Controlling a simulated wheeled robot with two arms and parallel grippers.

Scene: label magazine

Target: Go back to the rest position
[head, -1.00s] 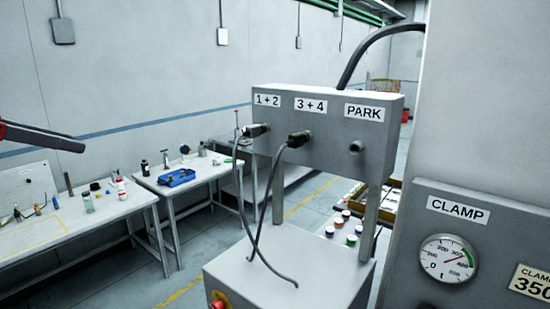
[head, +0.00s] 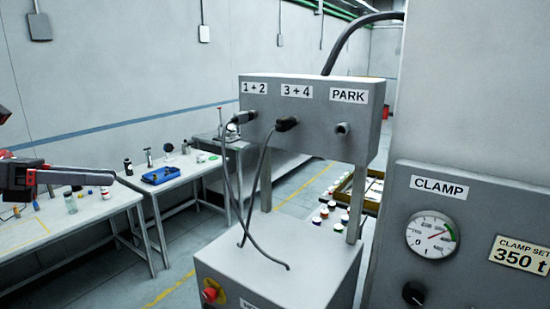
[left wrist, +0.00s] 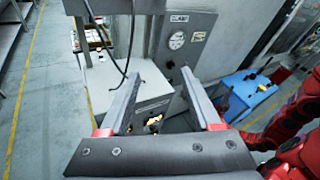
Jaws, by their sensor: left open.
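My left gripper (head: 108,178) is at the left edge of the head view, in front of the workbench and apart from the connector box. In the left wrist view its two fingers (left wrist: 160,85) stand wide apart with nothing between them. The grey connector box (head: 310,120) has sockets labelled 1+2, 3+4 and PARK. A dark plug (head: 243,117) sits at 1+2 and another plug (head: 287,124) sits at 3+4, each with a hanging cable. The PARK fitting (head: 343,129) has no cable. My right gripper is not in view.
A grey cabinet (head: 275,245) stands under the box, with a red knob (head: 210,294). The clamp panel (head: 455,240) with a gauge is at the right. A workbench (head: 95,213) and a table with a blue tray (head: 162,175) stand at the left. A blue cart (left wrist: 245,92) shows in the left wrist view.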

